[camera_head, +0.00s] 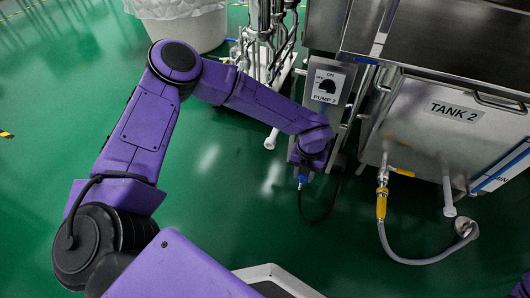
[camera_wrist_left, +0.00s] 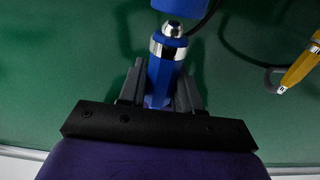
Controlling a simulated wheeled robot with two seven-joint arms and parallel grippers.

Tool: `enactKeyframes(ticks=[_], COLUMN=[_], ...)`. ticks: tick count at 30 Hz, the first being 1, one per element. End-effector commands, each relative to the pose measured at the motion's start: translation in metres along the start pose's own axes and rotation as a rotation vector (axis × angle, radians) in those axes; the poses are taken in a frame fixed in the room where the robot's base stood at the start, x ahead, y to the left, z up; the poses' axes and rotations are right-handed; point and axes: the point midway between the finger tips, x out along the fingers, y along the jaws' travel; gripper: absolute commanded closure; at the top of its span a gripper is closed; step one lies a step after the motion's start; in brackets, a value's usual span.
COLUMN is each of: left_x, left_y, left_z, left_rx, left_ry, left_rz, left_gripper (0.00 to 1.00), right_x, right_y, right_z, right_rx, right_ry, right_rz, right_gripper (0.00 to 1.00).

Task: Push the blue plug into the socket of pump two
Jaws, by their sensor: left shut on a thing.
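In the head view my left arm reaches to the grey box of pump two (camera_head: 325,88), which has a black knob and a "PUMP 2" label. Its wrist (camera_head: 314,145) is in front of the box's lower part and hides much of it. In the left wrist view my left gripper (camera_wrist_left: 165,82) is shut on the blue plug (camera_wrist_left: 161,82). The plug has a silver ring and a silver tip pointing up the picture. A blue part (camera_wrist_left: 180,7), perhaps the socket, is just beyond the tip; I cannot tell if they touch. My right gripper is out of view.
A black cable (camera_head: 318,218) hangs below the box. Steel pipes stand behind. Green floor is free at left.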

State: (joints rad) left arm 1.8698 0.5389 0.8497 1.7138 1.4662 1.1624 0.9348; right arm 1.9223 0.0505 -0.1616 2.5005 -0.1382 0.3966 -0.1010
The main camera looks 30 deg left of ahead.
Motion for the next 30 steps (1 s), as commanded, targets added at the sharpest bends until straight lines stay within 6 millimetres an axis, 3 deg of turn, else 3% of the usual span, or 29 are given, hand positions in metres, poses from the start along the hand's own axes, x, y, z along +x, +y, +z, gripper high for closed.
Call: enactKeyframes(ticks=[30], left_x=[0.0004], left_y=[-0.0002], left_z=[0.0083], left_rx=[-0.001], left_ry=[0.0], left_rz=[0.001], left_gripper=[1.0], right_x=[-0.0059], right_y=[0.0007], right_z=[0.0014], right_rx=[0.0], right_ry=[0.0], right_rz=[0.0], right_gripper=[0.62])
